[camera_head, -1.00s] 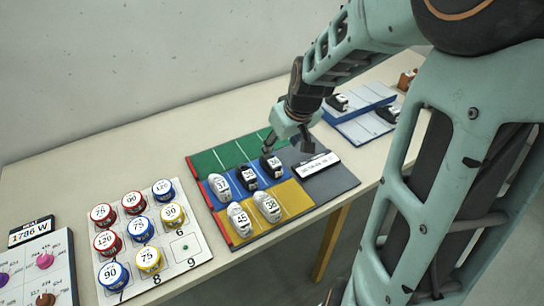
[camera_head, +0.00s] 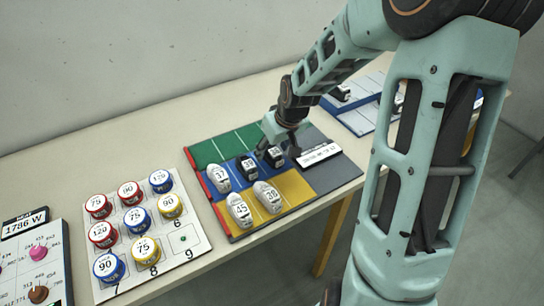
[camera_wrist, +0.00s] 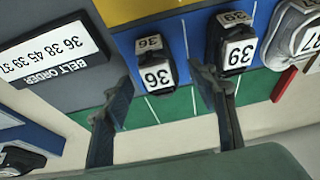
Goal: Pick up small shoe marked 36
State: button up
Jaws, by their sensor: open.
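The small black shoe marked 36 (camera_wrist: 157,74) has white number labels and stands on the blue strip of a coloured board (camera_head: 330,180). It also shows in the head view (camera_head: 275,157), close under my gripper (camera_head: 278,146). In the wrist view my gripper (camera_wrist: 160,78) is open, with one finger on each side of the shoe in the picture. The fingers look apart from it, and nothing is held. I cannot tell the exact height of the fingertips. The right finger is close to the black shoe marked 39 (camera_wrist: 232,45).
White shoe 37 (camera_head: 219,178) stands beyond shoe 39; white shoes 45 (camera_head: 239,211) and 38 (camera_head: 267,197) stand on yellow. A belt order sign (camera_wrist: 55,50) lies on the grey part. A blue-white rack (camera_head: 372,118) is behind; labelled tins (camera_head: 138,221) stand left.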

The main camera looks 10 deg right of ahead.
jog(key=shift+w+f, duration=0.2)
jog(key=shift+f, duration=0.4)
jog(key=c, duration=1.3)
jog(key=shift+o, duration=0.2)
jog(key=shift+r, duration=0.1)
